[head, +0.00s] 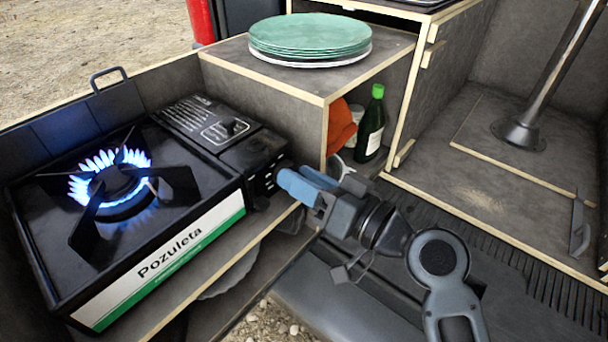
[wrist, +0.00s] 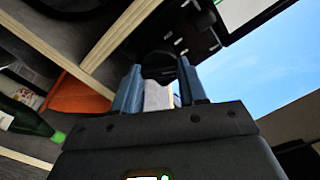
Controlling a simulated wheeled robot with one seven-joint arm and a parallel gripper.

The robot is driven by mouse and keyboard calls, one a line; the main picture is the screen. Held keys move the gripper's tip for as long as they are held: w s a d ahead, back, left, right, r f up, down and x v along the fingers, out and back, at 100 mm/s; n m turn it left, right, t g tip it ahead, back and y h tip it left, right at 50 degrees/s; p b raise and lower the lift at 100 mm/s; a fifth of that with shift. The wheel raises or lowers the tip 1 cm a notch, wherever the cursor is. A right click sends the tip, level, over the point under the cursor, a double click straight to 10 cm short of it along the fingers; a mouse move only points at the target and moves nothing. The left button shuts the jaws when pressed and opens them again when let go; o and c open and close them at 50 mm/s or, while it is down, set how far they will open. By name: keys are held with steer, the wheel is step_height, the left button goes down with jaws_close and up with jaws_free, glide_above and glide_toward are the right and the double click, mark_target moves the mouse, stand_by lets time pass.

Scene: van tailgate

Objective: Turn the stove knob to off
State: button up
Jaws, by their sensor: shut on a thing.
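The black camping stove (head: 215,205) stands on the left shelf, with a ring of blue flame (head: 108,168) burning at its burner. Its control end faces my gripper (head: 292,178), which reaches in from the right. In the wrist view the round dark stove knob (wrist: 158,64) sits between the two blue fingers of my gripper (wrist: 160,75). The fingers are shut on the knob. In the head view the fingers and the stove's end hide most of the knob, so its turned angle cannot be read.
Green plates (head: 310,36) are stacked on the wooden box (head: 365,75) behind my gripper. A green bottle (head: 371,125) and an orange item (head: 340,127) stand inside it, close to my arm. A metal post (head: 550,75) rises at the right.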

steer(key=m+p, duration=0.2)
steer(key=m, duration=0.2)
steer(key=m+p, duration=0.2)
steer(key=m, duration=0.2)
steer(key=m+p, duration=0.2)
steer(key=m, duration=0.1)
steer(key=shift+w+d+f+m, duration=0.1)
steer(key=shift+f+m, duration=0.15)
steer(key=shift+m, duration=0.15)
stand_by(0.3)
steer(key=o, duration=1.1)
steer(key=shift+c, duration=0.2)
steer(key=v, duration=0.7)
steer(key=shift+s+d+b, duration=0.25)
steer(key=shift+d+b, duration=0.1)
